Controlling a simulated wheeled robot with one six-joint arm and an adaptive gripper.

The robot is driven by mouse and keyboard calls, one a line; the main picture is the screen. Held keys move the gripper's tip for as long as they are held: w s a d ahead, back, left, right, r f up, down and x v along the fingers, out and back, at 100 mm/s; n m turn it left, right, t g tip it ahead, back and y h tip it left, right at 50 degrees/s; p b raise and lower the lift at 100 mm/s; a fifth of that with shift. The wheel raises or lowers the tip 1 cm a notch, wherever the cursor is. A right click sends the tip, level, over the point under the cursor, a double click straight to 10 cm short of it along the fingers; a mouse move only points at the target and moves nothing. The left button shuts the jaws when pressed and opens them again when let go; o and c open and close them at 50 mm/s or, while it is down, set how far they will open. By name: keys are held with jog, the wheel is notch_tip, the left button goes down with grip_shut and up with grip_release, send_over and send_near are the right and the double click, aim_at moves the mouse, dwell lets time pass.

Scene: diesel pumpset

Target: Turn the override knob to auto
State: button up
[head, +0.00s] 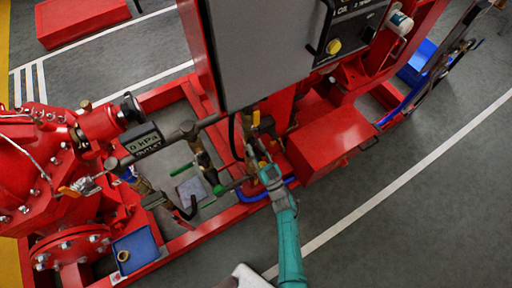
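A dark control panel (352,27) at the upper right carries a round yellow knob (333,47) on its lower left part. I cannot read a label at this knob, so I cannot tell whether it is the override knob or where it points. My teal arm comes up from the bottom, and my gripper (266,168) is at its upper end, low and left of the panel, well apart from the yellow knob. The gripper is among pipes and valve handles by the red frame. Its fingers are too small and cluttered to tell whether they are open or shut.
A large grey cabinet (262,50) stands left of the panel. A red box (331,137) sits right of my gripper. Green valve handles (219,190), a pressure display (141,141) and a blue tray (136,250) are to the left. The floor at lower right is clear.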

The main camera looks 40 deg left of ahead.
jog(key=shift+d, duration=0.1)
jog(key=v, duration=1.2)
jog(key=shift+f, duration=0.1)
dwell(0.4)
